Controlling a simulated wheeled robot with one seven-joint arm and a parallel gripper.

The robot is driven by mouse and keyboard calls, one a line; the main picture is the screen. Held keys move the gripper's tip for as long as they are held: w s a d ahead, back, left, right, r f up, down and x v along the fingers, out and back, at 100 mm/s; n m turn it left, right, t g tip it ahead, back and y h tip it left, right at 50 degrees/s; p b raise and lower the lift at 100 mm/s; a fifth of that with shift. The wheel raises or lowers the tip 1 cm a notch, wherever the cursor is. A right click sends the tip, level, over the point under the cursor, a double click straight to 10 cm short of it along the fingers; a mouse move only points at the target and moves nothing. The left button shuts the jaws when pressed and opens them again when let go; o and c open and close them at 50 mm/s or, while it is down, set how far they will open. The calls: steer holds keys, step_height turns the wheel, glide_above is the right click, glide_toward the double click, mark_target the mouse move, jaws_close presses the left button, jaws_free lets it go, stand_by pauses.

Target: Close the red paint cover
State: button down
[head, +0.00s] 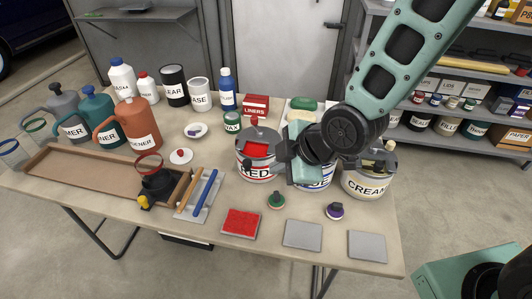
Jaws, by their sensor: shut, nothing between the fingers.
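The red paint can (257,174), labelled RED, stands on the table in the head view. Red paint (257,149) shows in its top, so it is at least partly open. A grey cover (262,134) with a small red knob stands raised at the back of the can's top. My gripper (282,156) is shut and empty at the right side of the red can's rim, close to the cover. I cannot tell whether it touches the can or cover. My gripper and wrist hide part of the can's right side and most of the blue can (319,186).
The cream can (367,184) stands right of the blue can. A green-topped piece (276,200) and a purple-topped piece (335,211) lie in front. A red pad (241,223) and grey pads (303,235) line the front edge. Bottles and jugs crowd the back left.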

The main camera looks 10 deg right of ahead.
mark_target(261, 159)
steer(key=w+a+f+p, duration=0.3)
steer(key=w+a+f, duration=0.1)
steer(key=w+f, duration=0.4)
steer(key=shift+a, duration=0.4)
steer(key=shift+f, duration=0.1)
steer(key=w, duration=0.2)
steer(key=w+d+b, duration=0.1)
steer(key=w, duration=0.1)
steer(key=w+d+b, duration=0.1)
steer(key=w, duration=0.1)
steer(key=shift+w+d, duration=0.2)
steer(key=shift+w, duration=0.1)
steer(key=shift+w+d, duration=0.15)
steer(key=shift+w, duration=0.1)
